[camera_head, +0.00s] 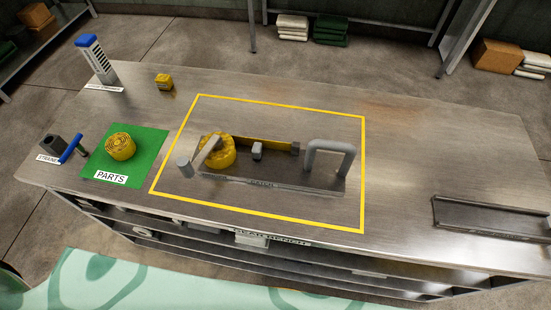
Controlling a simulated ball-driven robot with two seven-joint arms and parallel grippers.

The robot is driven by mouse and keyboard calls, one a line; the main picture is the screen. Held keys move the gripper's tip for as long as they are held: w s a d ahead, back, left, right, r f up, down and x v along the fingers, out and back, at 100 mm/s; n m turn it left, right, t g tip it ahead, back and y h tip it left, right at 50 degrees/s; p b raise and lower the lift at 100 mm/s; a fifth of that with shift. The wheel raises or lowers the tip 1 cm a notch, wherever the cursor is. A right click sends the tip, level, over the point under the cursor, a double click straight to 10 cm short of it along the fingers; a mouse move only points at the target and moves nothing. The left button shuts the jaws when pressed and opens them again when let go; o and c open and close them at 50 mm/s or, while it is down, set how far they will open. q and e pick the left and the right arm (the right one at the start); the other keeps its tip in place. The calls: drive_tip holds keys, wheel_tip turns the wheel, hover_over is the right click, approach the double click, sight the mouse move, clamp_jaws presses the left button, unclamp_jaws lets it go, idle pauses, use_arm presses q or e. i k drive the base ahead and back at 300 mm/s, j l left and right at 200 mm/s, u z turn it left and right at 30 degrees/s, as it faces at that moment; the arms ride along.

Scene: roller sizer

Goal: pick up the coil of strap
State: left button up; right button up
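A round yellow coil of strap (120,147) lies on the green mat (155,141) at the left of the metal bench, behind a label reading PARTS. A second, similar yellow coil (222,158) sits at the left end of a grey metal fixture (290,184) inside a yellow outlined area. A grey lever partly covers this second coil, and a flat yellow strap (262,144) runs right along the fixture. Neither of my grippers shows in this view.
A tool with a blue handle (72,149) lies left of the mat. A grey blue-topped upright block (95,57) and a small yellow block (164,82) stand farther back. A long dark tray (490,218) lies at the right. The bench between outline and tray is clear.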

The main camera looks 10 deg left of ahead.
sight(121, 146)
drive_tip(key=u, duration=1.65)
